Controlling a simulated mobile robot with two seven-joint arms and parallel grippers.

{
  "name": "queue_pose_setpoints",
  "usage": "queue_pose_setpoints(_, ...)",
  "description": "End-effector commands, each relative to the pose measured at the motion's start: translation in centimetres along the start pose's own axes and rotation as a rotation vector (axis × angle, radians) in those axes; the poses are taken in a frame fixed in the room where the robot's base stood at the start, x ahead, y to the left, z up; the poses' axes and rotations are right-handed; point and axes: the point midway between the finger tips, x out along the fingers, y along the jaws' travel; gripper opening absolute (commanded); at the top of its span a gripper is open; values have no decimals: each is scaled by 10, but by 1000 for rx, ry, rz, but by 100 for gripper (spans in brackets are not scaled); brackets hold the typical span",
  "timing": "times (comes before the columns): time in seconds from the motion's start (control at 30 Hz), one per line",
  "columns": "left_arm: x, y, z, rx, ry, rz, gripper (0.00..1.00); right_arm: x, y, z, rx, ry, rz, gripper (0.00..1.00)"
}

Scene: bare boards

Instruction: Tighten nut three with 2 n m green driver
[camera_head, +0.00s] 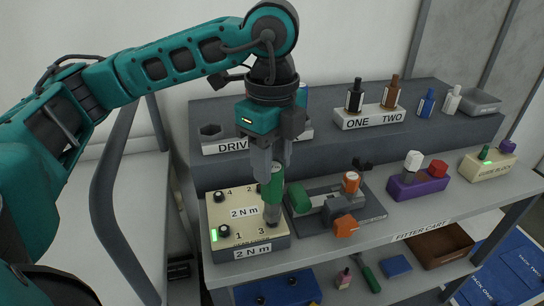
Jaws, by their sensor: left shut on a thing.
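My left gripper (269,168) points down from above and is shut on the green driver (271,192). The driver stands nearly upright over the front right corner of the cream-topped block (229,206). This block carries "2 N m" labels and the numbers 1, 3 and 4. The driver's grey lower end (271,214) is at the position by the number 3 and hides nut three, so I cannot tell if it touches. My right gripper is not in view.
A grey fixture (372,211) with green, orange and grey parts stands close right of the block. Behind is a raised shelf with a driver rack (225,146) and a "ONE TWO" bottle stand (371,119). A purple holder (418,187) stands further right. A lower shelf holds a brown tray (440,246).

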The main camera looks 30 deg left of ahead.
Motion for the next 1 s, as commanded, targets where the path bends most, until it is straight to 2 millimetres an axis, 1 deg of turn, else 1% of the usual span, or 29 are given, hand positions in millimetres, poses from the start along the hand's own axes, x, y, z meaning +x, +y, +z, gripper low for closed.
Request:
queue_pose_setpoints(0.63,17,0,0,0,1,-1,0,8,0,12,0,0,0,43)
queue_pose_setpoints(1.0,18,0,0,0,1,-1,0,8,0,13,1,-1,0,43)
